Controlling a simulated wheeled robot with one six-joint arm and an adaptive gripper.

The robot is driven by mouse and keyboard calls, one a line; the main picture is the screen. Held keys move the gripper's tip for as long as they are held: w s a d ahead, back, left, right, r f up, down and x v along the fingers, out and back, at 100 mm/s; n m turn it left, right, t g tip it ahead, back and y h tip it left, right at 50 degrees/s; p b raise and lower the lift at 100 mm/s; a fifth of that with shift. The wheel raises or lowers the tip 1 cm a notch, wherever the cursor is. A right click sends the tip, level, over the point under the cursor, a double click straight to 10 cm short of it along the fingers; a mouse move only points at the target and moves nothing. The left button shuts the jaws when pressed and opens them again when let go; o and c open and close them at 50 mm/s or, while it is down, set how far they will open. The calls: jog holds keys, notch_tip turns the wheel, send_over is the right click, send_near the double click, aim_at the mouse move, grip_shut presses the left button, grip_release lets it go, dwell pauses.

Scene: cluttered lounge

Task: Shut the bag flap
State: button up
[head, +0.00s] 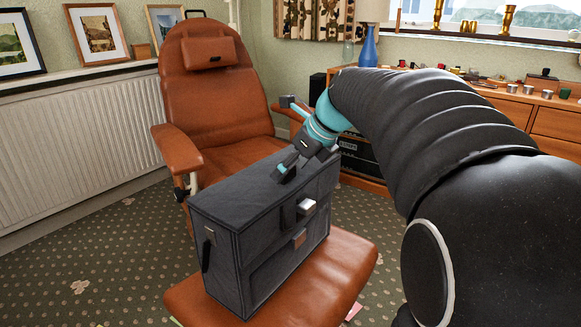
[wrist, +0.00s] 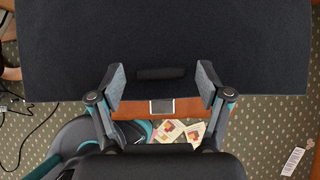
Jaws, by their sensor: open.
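The dark grey bag (head: 225,232) stands upright on a brown leather footrest. Its top (head: 235,190) looks flat, and a dark handle (head: 288,215) and a silver clasp piece (head: 306,207) show on the front. I cannot tell how far the flap stands from the front. My gripper (head: 287,168) is over the bag's top, near its far end. In the wrist view the gripper (wrist: 162,86) is open and empty, its fingers on either side of the handle (wrist: 162,72) in the picture. Contact is unclear.
The footrest (head: 330,265) belongs to a brown recliner (head: 215,85) behind the bag. A radiator (head: 80,145) runs along the left wall. A wooden sideboard (head: 555,122) with small items stands at the right. Cables (wrist: 30,125) and papers (wrist: 185,132) lie below. Carpet at lower left is mostly clear.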

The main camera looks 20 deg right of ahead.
jog(key=v, duration=1.2)
jog(key=s+d+f+n+h+p, duration=0.1)
jog(key=s+f+n+h, duration=0.25)
jog(key=f+n, duration=0.95)
jog(key=s+a+n+p, duration=0.3)
jog(key=s+a+n, duration=0.2)
jog(key=s+n, duration=0.2)
jog(key=s+a+f+n+p, duration=0.1)
jog(key=s+a+n+p, duration=0.2)
jog(key=s+a+n, duration=0.3)
jog(key=shift+s+f+n, duration=0.25)
jog(key=shift+s+n, duration=0.95)
jog(key=shift+n, duration=0.4)
